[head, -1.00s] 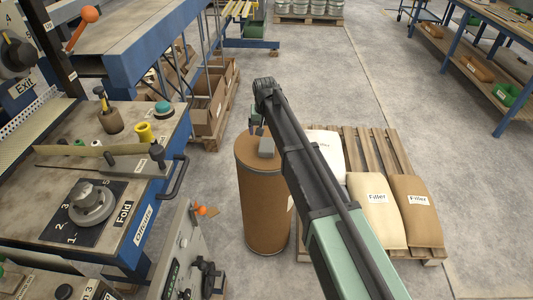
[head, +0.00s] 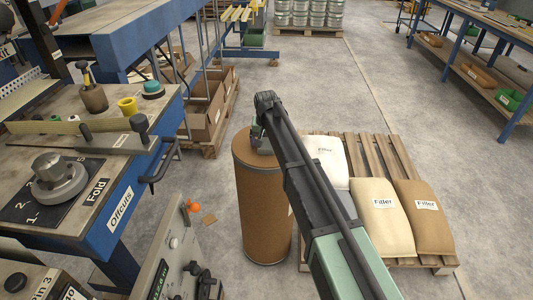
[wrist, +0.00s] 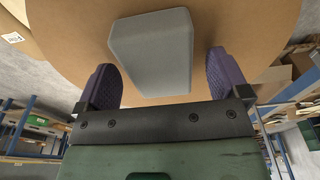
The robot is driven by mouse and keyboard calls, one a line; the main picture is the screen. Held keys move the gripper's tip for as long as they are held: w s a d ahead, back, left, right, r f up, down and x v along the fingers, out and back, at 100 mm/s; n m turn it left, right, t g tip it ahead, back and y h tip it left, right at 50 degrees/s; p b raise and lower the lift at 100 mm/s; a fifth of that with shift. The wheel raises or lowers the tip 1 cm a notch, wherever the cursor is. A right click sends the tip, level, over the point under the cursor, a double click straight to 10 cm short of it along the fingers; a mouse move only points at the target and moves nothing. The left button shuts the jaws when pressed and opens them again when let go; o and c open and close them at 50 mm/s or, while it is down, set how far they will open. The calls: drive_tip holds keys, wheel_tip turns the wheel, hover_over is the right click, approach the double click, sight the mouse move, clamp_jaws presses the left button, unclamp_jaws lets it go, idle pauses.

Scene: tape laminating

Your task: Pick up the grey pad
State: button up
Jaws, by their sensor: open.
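The grey pad (wrist: 150,50) is a wedge-like block lying on the round brown top of a cardboard drum (head: 264,210). In the wrist view, my gripper (wrist: 160,77) is open, with one purple finger on each side of the pad's near end. Gaps show between the pad and both fingers, and the far end of the pad reaches beyond the fingertips. In the head view, my gripper and arm largely cover the pad at the drum top.
A pallet (head: 380,155) with filler sacks (head: 383,215) stands right of the drum. A workbench (head: 70,180) with a fold dial and yellow and teal items stands to the left. Open cardboard boxes (head: 205,110) sit behind.

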sight(266, 141)
drive_tip(key=shift+f, duration=0.3)
drive_tip(key=shift+c, duration=0.2)
drive_tip(key=c, duration=1)
drive_tip(key=shift+c, duration=0.2)
wheel_tip(266, 141, up, 20)
drive_tip(key=p, duration=2)
